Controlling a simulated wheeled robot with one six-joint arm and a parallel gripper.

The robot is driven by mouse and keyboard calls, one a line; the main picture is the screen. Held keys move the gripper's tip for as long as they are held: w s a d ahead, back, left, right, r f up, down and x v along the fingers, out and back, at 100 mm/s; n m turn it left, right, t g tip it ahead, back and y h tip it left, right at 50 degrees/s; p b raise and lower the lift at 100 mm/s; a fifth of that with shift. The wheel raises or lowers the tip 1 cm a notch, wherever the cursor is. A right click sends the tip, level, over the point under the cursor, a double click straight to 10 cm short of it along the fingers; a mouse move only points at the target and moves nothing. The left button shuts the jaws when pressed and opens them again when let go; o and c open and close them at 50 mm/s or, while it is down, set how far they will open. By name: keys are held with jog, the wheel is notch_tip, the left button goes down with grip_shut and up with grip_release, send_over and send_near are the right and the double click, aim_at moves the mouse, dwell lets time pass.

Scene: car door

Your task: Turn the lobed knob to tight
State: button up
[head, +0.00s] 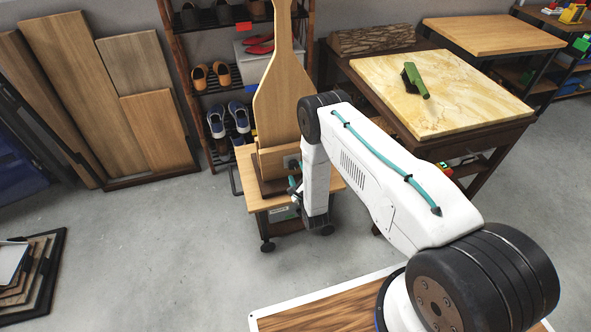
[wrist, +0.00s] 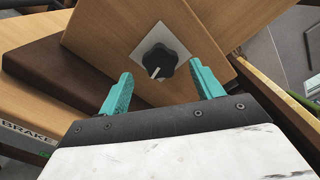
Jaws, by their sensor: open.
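The lobed knob (wrist: 160,62) is black with a pale pointer line that points toward the lower left in the wrist view. It sits on a light square plate (wrist: 143,52) fixed to a wooden panel (wrist: 110,25). In the head view the knob is mostly hidden behind my arm. My gripper (wrist: 161,84) is open, with one teal finger on each side below the knob. The fingers do not appear to touch it. In the head view my gripper (head: 294,192) is small and partly hidden in front of the wooden stand's base (head: 272,160).
The wooden stand is on a small wheeled table (head: 244,180). A shoe rack (head: 205,75) is behind it. Leaning boards (head: 100,90) are at the left.

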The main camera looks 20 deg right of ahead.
jog(key=shift+s, duration=2.15)
